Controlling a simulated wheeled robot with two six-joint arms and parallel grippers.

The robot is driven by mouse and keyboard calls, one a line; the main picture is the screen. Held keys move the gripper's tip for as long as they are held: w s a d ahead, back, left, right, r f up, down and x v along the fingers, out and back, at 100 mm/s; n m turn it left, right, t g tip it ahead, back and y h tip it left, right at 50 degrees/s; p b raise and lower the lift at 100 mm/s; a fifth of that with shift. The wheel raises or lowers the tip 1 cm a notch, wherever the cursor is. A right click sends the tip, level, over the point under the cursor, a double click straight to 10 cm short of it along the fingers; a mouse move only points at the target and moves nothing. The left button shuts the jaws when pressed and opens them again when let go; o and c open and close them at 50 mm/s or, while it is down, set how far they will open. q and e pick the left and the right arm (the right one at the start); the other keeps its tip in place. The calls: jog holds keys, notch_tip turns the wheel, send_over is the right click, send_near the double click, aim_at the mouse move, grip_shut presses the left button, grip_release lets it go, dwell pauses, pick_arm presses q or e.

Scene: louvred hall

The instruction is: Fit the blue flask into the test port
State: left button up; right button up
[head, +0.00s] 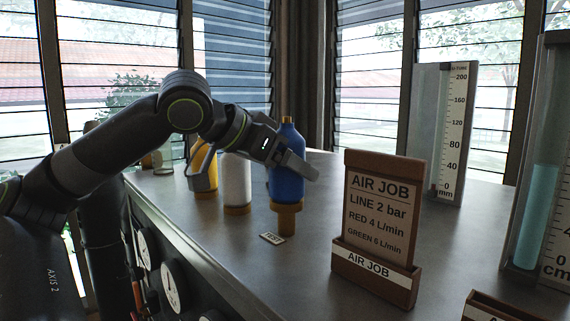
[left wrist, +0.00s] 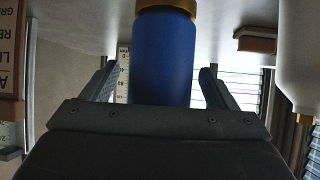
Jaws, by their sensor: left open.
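The blue flask (head: 287,165) stands upright, its lower end at a gold-brown collar on a narrower stem that reaches the bench. I take this stem and collar as the test port (head: 286,222), as a small TEST label (head: 272,238) lies beside it. I cannot tell how deep the flask sits. My left gripper (head: 290,160) is at the flask's side. In the left wrist view the blue flask (left wrist: 162,60) is between its two spread fingers (left wrist: 158,88), with gaps on both sides. The flask's top is hidden there by the gripper body. My right gripper is not in view.
A white flask (head: 237,180) stands close left of the blue one, with a yellow flask (head: 200,165) beyond it. The AIR JOB card (head: 376,210) in its wooden holder stands to the right. Level gauges (head: 440,130) stand farther right. Dials line the bench's front.

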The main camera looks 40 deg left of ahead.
pick_arm(q)
jog(key=s+r+p, duration=0.2)
jog(key=s+r, duration=0.1)
jog(key=r, duration=0.3)
jog(key=shift+s+a, duration=0.15)
jog(key=shift+a, duration=0.15)
jog(key=shift+r, duration=0.1)
jog(key=v, duration=1.7)
jog(key=shift+s, duration=0.2)
